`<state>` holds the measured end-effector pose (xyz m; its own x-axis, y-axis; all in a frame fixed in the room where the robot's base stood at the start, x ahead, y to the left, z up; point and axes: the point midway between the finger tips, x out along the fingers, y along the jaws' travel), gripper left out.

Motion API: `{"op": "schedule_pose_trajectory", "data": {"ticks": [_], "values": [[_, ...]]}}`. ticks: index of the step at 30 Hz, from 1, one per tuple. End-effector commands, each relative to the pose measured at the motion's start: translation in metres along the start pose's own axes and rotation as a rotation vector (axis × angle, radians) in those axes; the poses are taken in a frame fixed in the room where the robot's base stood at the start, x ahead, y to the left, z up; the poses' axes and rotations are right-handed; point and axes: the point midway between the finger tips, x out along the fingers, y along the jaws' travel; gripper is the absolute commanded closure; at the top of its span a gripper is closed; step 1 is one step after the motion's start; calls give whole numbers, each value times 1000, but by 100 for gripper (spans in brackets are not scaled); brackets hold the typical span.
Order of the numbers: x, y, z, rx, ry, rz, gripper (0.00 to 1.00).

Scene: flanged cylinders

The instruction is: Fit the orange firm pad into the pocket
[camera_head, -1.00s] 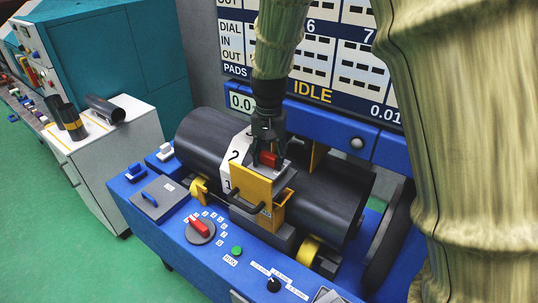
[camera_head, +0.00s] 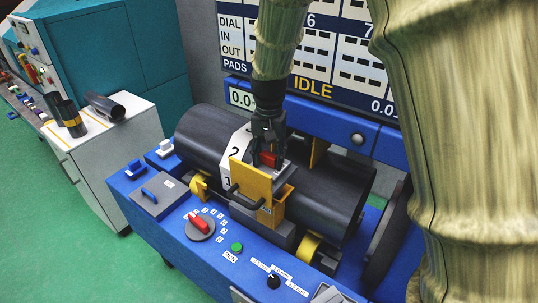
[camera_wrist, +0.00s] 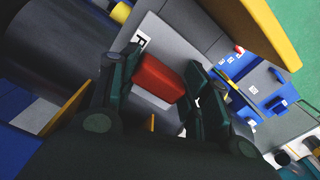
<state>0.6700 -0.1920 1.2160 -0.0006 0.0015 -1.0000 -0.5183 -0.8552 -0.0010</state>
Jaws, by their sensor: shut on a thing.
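The red-orange block (camera_head: 269,160) is held between the fingers of my gripper (camera_head: 266,158). In the wrist view the block (camera_wrist: 158,78) sits between both dark fingers, above a grey plate (camera_wrist: 185,30) with a white label marked F. I cannot tell whether the block and plate are one piece. Block and plate are at the top of a yellow holder (camera_head: 250,180) with a dark handle, in front of the dark cylinder (camera_head: 207,135). The holder's inside is hidden, so I cannot tell how deep the plate sits.
The blue bench (camera_head: 150,215) carries a red dial (camera_head: 199,223), a green button (camera_head: 237,247) and a grey lidded box (camera_head: 160,196). Yellow rollers (camera_head: 312,246) sit under the cylinder. A display panel stands close behind. A white cabinet (camera_head: 110,150) with dark tubes stands left.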

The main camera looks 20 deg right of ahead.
Motion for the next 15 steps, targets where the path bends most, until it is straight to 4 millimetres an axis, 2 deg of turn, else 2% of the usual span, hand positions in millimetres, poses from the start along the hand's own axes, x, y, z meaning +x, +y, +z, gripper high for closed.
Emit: {"op": "schedule_pose_trajectory", "data": {"ticks": [13,14,15], "values": [[3,0,0,0,0,0,87],[3,0,0,0,0,0,51],[3,0,0,0,0,0,44]]}}
